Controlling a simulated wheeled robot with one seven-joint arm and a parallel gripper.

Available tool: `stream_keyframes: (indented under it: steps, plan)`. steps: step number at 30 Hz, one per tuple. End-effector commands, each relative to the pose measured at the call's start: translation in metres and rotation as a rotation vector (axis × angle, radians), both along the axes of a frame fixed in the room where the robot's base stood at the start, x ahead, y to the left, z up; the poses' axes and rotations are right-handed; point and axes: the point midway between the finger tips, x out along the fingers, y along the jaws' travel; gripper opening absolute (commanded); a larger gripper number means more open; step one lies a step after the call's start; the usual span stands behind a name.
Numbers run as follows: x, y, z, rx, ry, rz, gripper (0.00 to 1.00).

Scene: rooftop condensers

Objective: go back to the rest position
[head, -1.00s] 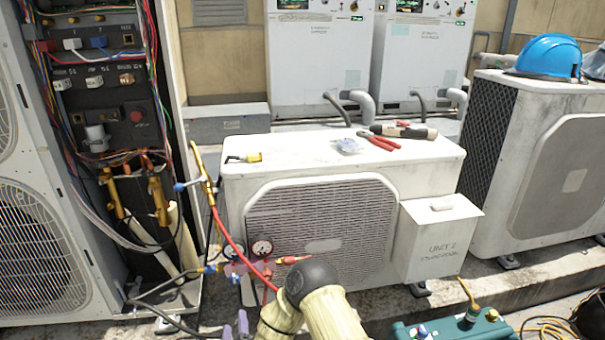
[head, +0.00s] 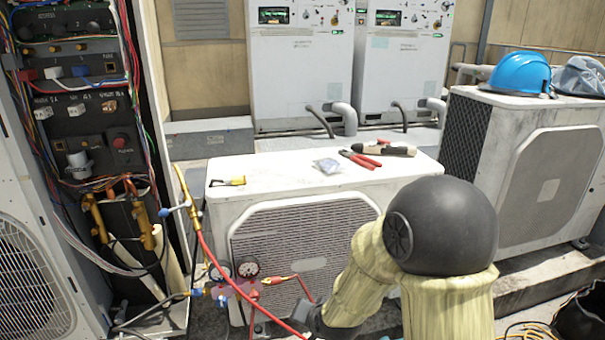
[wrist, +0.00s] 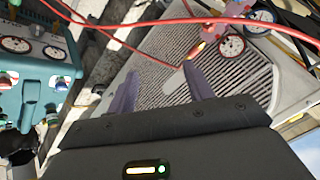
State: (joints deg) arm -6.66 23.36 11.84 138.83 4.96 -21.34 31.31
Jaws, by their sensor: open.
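My gripper (wrist: 161,86) shows in the wrist view with two purple-grey fingers spread apart and nothing between them. Behind the fingers is the slatted grille (wrist: 165,68) of a condenser unit. In the head view my arm is bent at a large black joint at lower right, in front of the white condenser (head: 225,215). My forearm runs down to the left, and the fingers are not visible there. A manifold with gauges (head: 247,269) and a red hose (head: 225,260) hangs close to the forearm's lower end. The red hose (wrist: 160,22) also crosses the wrist view.
Red pliers (head: 360,158) and a small clear bag (head: 328,166) lie on the condenser top. An open wired cabinet (head: 85,120) stands at left. A blue hard hat (head: 520,73) sits on the right unit. A teal case (wrist: 38,85) shows in the wrist view.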

Motion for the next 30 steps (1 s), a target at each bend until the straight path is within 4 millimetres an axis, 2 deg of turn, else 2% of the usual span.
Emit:
stream_keyframes:
  steps: [1,3,6,12,18,30]
  plan:
    - [-0.01,-0.019,0.013,-0.058,0.023,0.022,0.52]
    - [-0.027,-0.044,0.022,-0.141,0.073,0.068,0.52]
    - [-0.053,-0.073,0.035,-0.232,0.145,0.125,0.52]
    - [-0.1,-0.113,0.053,-0.337,0.268,0.22,0.52]
    - [-0.144,-0.14,0.069,-0.391,0.373,0.301,0.52]
    - [-0.141,-0.137,0.138,-0.389,0.37,0.302,0.52]
